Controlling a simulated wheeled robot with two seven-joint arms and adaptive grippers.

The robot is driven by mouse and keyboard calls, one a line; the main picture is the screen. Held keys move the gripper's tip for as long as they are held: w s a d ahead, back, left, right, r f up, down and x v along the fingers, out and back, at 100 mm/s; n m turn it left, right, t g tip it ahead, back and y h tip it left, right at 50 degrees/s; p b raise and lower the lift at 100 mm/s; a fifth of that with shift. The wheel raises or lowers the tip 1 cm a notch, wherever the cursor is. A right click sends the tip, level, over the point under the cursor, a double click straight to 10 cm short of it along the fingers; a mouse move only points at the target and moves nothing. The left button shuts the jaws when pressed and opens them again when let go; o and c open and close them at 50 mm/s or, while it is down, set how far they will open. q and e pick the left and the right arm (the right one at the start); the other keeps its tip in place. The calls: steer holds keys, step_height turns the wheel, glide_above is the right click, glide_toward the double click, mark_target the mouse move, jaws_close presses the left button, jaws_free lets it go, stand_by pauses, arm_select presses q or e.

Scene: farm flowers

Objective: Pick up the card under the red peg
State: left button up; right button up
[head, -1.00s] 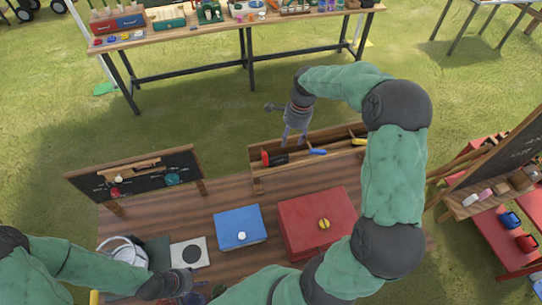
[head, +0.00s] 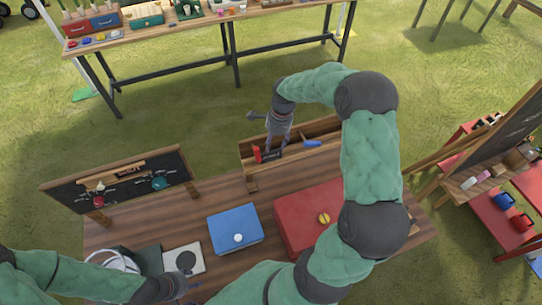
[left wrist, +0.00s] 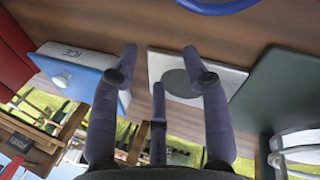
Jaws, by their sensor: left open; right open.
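A small chalkboard (head: 125,178) stands at the left of the wooden table. It carries a red piece (head: 98,201), possibly the red peg, and a teal piece (head: 158,184). I cannot make out a card under the red piece. My left gripper (head: 184,289) is low over the table's front edge, beside a white plate with a dark disc (head: 196,258). In the left wrist view its fingers (left wrist: 161,68) are spread and empty. My right gripper (head: 272,150) is open at the wooden trough (head: 246,169), close to a red-handled tool (head: 257,155). Its fingertips are partly hidden.
A blue box (head: 225,222) and a red box (head: 295,210) sit mid-table. A blue-handled tool (head: 313,144) lies in the trough. A pale bucket (head: 115,261) stands at the front left. An easel board (head: 500,160) stands at the right. A long table (head: 200,30) is behind.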

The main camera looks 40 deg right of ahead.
mark_target(272, 152)
steer(key=shift+w+a+f, duration=0.1)
steer(key=shift+a+f, duration=0.1)
steer(key=shift+f, duration=1.2)
steer(key=shift+w+a+f, duration=0.1)
steer(key=shift+a+f, duration=0.05)
steer(key=shift+f, duration=1.2)
steer(key=shift+f, duration=0.25)
jaws_close()
